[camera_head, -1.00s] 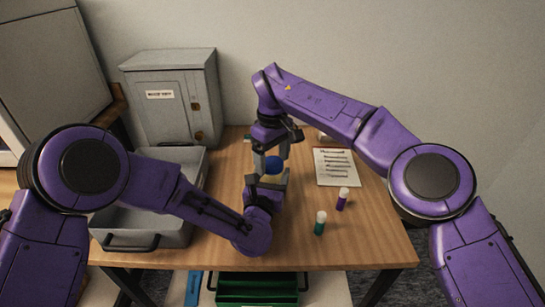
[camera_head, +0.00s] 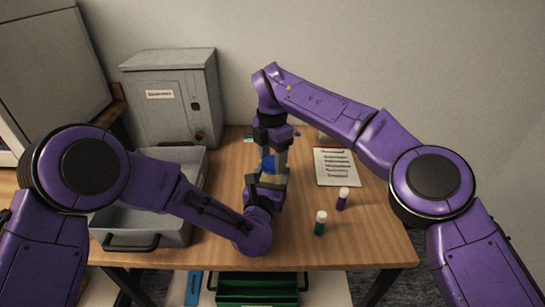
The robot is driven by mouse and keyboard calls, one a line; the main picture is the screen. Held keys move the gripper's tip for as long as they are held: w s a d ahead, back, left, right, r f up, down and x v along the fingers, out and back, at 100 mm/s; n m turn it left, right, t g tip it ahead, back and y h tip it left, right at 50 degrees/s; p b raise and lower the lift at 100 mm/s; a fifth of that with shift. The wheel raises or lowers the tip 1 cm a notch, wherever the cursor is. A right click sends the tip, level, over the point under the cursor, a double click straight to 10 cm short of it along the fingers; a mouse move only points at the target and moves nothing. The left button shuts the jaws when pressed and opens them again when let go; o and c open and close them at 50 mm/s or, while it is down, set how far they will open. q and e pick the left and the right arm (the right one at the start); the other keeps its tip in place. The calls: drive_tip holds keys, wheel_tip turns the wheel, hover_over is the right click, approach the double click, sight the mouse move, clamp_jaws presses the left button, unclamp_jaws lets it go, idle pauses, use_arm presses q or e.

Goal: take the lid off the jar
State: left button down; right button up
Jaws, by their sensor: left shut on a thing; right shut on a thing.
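The jar is mostly hidden between my grippers, and its blue lid (camera_head: 268,164) shows at the middle of the wooden table. My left gripper (camera_head: 268,179) is shut low, around the jar's body, which I cannot see clearly. My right gripper (camera_head: 270,153) comes from above and is shut on the blue lid. The two grippers are stacked one above the other, and I cannot tell whether the lid still touches the jar.
A grey metal tray (camera_head: 127,241) stands at the left, with a grey cabinet (camera_head: 151,92) behind it. A clipboard (camera_head: 353,168) lies at the back right. A green bottle (camera_head: 320,227) and a purple bottle (camera_head: 342,202) with white caps stand at the right. A green crate (camera_head: 257,290) is below the front edge.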

drive_tip(key=n, duration=2.1)
drive_tip(key=shift+r, duration=0.1)
drive_tip(key=n, duration=1.7)
drive_tip(key=shift+n, duration=0.4)
drive_tip(key=n, duration=0.4)
